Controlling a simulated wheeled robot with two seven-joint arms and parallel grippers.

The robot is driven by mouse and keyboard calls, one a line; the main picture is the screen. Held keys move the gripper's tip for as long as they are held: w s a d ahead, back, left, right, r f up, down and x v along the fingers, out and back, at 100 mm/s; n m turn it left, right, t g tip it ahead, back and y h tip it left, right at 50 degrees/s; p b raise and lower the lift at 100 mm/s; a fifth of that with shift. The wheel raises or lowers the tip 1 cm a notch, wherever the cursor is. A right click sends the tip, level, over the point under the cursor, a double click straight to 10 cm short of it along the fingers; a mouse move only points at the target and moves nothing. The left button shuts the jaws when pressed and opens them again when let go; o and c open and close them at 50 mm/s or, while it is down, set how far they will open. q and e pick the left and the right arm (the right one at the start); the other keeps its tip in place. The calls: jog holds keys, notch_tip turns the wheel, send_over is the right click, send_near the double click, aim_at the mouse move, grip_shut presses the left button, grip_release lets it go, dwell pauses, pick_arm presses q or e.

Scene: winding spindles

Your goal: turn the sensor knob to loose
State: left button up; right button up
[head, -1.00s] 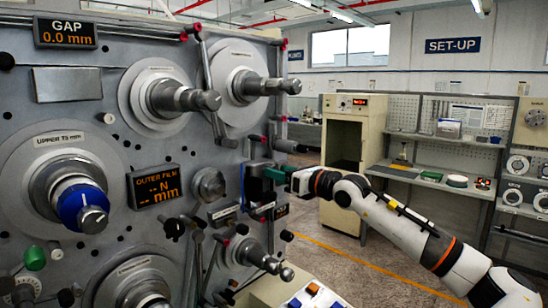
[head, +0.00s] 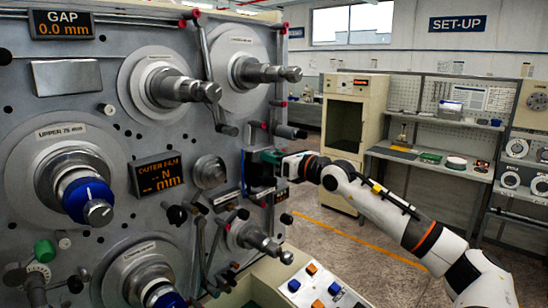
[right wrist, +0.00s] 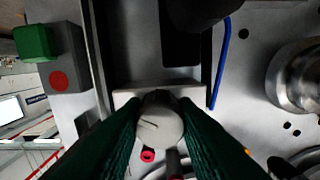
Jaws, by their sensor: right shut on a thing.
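The sensor knob (right wrist: 160,124) is a small pale round cap with a dark pointer line, in the middle of the right wrist view. My right gripper (right wrist: 160,130) is shut on it, with a dark green finger on each side. In the head view my right gripper (head: 268,158) reaches in from the right to the dark sensor unit (head: 256,178) at the machine panel's right edge. There the gripper hides the knob. The knob's markings are too small to read. My left gripper is in neither current view.
The grey panel carries large spindles, such as the blue-capped one (head: 88,201), and an outer film display (head: 157,173) with dashes. Rods and a lower spindle (head: 256,240) stick out near my gripper. A button box (head: 318,288) stands below. A blue cable (right wrist: 221,60) runs beside the knob.

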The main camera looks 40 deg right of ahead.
jog(key=shift+f+n+b, duration=0.1)
jog(key=shift+n+b, duration=0.5)
jog(key=shift+b, duration=0.25)
jog(key=shift+n+b, duration=1.1)
jog(key=n+b, duration=0.1)
jog(key=n, duration=0.1)
jog(key=shift+n+b, duration=0.35)
jog(key=shift+n, duration=0.05)
jog(key=n+b, duration=0.1)
jog(key=n, duration=0.2)
jog(key=shift+n, duration=0.3)
jog(key=n+b, duration=0.1)
jog(key=n, duration=0.1)
jog(key=shift+n, duration=0.4)
jog(key=n, duration=0.3)
jog(key=shift+n, duration=0.3)
jog(key=n, duration=0.3)
jog(key=shift+n+b, duration=0.3)
jog(key=shift+b, duration=0.1)
jog(key=shift+n, duration=2)
